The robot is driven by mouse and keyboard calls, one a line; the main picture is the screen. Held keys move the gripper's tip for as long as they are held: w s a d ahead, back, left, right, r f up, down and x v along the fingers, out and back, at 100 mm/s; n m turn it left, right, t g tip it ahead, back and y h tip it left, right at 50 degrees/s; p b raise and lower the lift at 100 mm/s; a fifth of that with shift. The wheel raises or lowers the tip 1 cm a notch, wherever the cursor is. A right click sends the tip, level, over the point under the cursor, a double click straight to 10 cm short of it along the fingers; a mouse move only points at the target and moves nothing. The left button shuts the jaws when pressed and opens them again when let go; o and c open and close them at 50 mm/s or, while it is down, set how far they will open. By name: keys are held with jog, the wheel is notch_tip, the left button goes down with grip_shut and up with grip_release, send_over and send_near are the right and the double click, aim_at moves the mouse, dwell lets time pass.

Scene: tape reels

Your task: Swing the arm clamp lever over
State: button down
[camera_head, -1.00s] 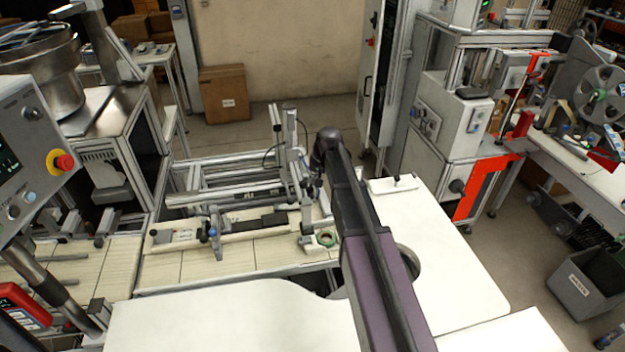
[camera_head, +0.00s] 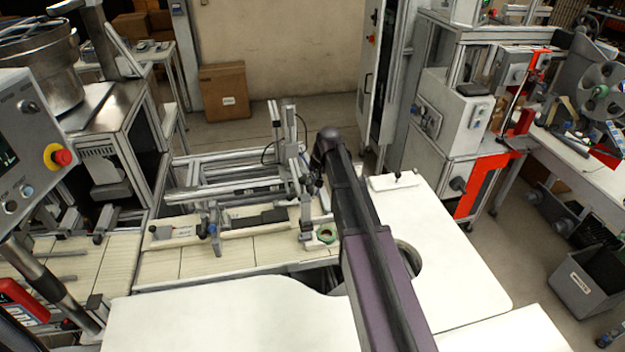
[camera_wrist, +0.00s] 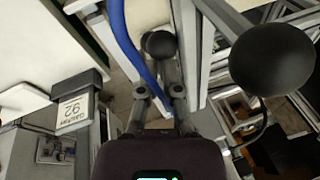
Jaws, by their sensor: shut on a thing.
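My gripper (camera_wrist: 160,95) points away from the camera in the wrist view, with its two fingers around a narrow grey part. I take this part to be the arm clamp lever; a black ball knob (camera_wrist: 159,44) shows just past the fingertips. The exact contact is hard to see. A larger black ball (camera_wrist: 272,61) is closer to the camera on the right, apart from the fingers. In the head view my arm reaches to the metal fixture (camera_head: 301,185) on the bench, and the gripper is mostly hidden behind the arm.
A blue hose (camera_wrist: 127,45) runs close by the fingers on the left. A labelled dark block (camera_wrist: 78,92) is further left. White tabletops (camera_head: 230,315) lie in front, mostly bare.

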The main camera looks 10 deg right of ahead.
jog(key=w+p+v, duration=0.1)
jog(key=p+v, duration=1.1)
jog(key=v, duration=0.1)
jog(key=shift+w+d+p, duration=0.25)
jog(key=shift+d+p, duration=0.05)
jog(key=shift+s, duration=0.15)
dwell(0.7)
